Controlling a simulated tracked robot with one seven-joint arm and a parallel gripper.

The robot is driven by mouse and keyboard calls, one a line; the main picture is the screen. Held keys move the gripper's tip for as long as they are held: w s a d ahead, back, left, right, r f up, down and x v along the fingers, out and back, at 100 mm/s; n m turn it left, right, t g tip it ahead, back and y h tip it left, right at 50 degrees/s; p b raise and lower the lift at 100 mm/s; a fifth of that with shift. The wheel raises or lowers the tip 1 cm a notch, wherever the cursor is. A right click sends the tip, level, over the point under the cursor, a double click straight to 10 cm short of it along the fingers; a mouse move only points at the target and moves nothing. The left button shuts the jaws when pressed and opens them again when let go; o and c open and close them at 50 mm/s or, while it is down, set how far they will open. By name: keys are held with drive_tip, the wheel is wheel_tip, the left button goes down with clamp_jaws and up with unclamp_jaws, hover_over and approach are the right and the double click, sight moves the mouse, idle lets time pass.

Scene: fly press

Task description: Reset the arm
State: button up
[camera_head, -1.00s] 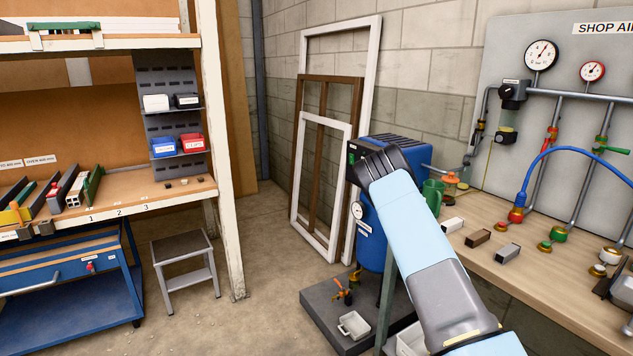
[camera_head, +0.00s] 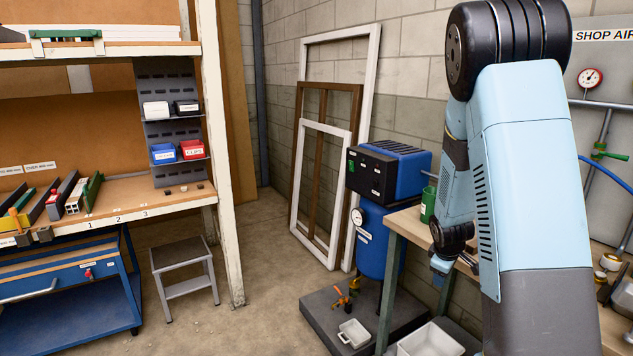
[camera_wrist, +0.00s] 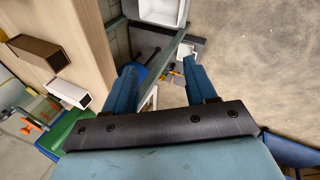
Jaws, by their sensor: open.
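My arm is raised and bent at the right of the head view, its far link hanging down by the front left edge of the workbench (camera_head: 408,222). The end of the arm shows small and dark there, and its fingers cannot be made out. In the wrist view my gripper (camera_wrist: 160,68) has two blue fingers spread apart with nothing between them. Beyond them lie the bench edge, the floor and a small white tray (camera_wrist: 187,50). The fingers appear clear of everything.
A green mug (camera_head: 428,204) stands on the bench, close to my arm. A brown block (camera_wrist: 35,50) and a whitish block (camera_wrist: 68,92) lie near the bench edge. The blue compressor (camera_head: 380,235) stands left of the bench. Floor is open around the grey stool (camera_head: 183,258).

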drive_tip(key=s+a+r+m+y, duration=0.1)
drive_tip(key=s+a+r+m, duration=0.3)
drive_tip(key=r, duration=0.5)
drive_tip(key=s+a+r+m+y, duration=0.1)
drive_tip(key=s+a+r, duration=0.1)
drive_tip(key=s+r, duration=0.65)
drive_tip(key=s+a+r+m, duration=0.1)
drive_tip(key=s+a+r, duration=0.1)
drive_tip(key=s, duration=0.4)
drive_tip(key=s+a+r+m+t, duration=0.1)
drive_tip(key=s+a+r, duration=0.1)
drive_tip(key=s+r, duration=0.3)
drive_tip(key=s+a+r+m, duration=0.2)
drive_tip(key=s+r, duration=0.2)
drive_tip(key=s, duration=0.2)
drive_tip(key=shift+s+a+y, duration=0.3)
